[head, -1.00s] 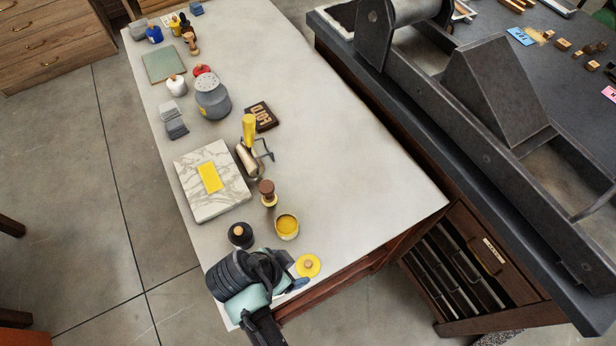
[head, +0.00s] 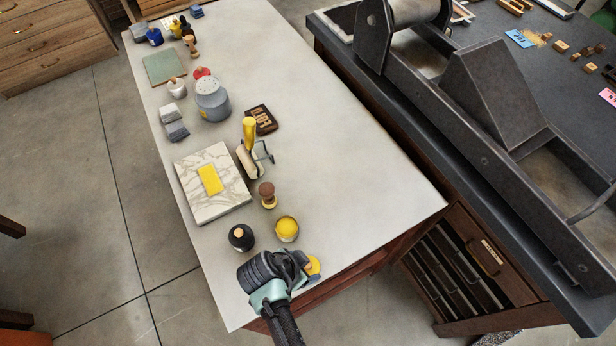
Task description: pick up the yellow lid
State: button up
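The yellow lid (head: 314,265) lies near the front right edge of the pale table, partly hidden by my gripper. My gripper (head: 305,268) is low over the table at the lid's left side, its fingertips close to or at the lid. I cannot tell whether the fingers touch it or how far apart they are. An open jar of yellow ink (head: 287,228) stands just behind the lid.
A black jar with a cork-coloured knob (head: 240,237) stands left of the yellow jar. A brown-topped wooden stamp (head: 267,195), a marble slab (head: 221,195) and a yellow-handled roller (head: 249,145) are further back. The dark press (head: 480,130) stands to the right. The table's right middle is clear.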

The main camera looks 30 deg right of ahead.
jog(key=c, duration=0.9)
jog(key=shift+s, duration=0.1)
grip_shut()
